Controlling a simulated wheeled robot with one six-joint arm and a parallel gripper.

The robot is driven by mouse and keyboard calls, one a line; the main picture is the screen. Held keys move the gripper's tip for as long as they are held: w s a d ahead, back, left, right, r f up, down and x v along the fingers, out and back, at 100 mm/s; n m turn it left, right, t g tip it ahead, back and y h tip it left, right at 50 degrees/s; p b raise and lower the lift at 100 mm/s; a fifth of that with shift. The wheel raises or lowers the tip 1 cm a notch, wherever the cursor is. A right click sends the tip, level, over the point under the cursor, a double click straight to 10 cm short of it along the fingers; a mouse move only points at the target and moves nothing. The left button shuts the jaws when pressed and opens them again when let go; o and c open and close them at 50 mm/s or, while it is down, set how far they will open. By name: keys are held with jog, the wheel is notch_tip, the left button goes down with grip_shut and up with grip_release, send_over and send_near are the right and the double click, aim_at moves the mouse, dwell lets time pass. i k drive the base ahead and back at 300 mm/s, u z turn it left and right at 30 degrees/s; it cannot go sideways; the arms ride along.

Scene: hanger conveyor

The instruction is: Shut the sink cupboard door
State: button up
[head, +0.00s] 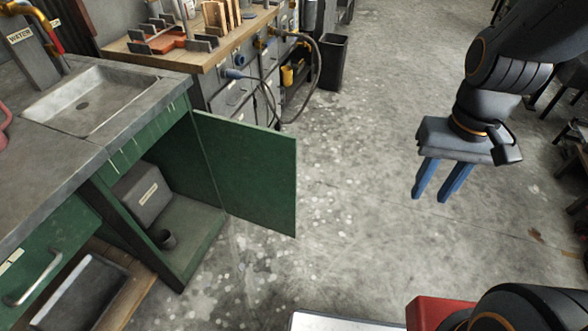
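The green sink cupboard door (246,171) stands wide open in the head view, swung out to the right from its hinge edge by the cupboard's far side.
Bare concrete floor (345,215) lies between the door and my gripper. A workbench (205,50) with tools and a hanging hose stands behind the door. A black bin (331,62) stands beyond it. A green drawer with a metal handle (35,278) is at the lower left.

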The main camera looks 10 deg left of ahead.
aim_at(254, 168)
jog(key=z, duration=0.15)
jog(key=i, duration=3)
jog(key=u, duration=3.4)
jog(key=k, duration=0.3)
jog(key=u, duration=0.6)
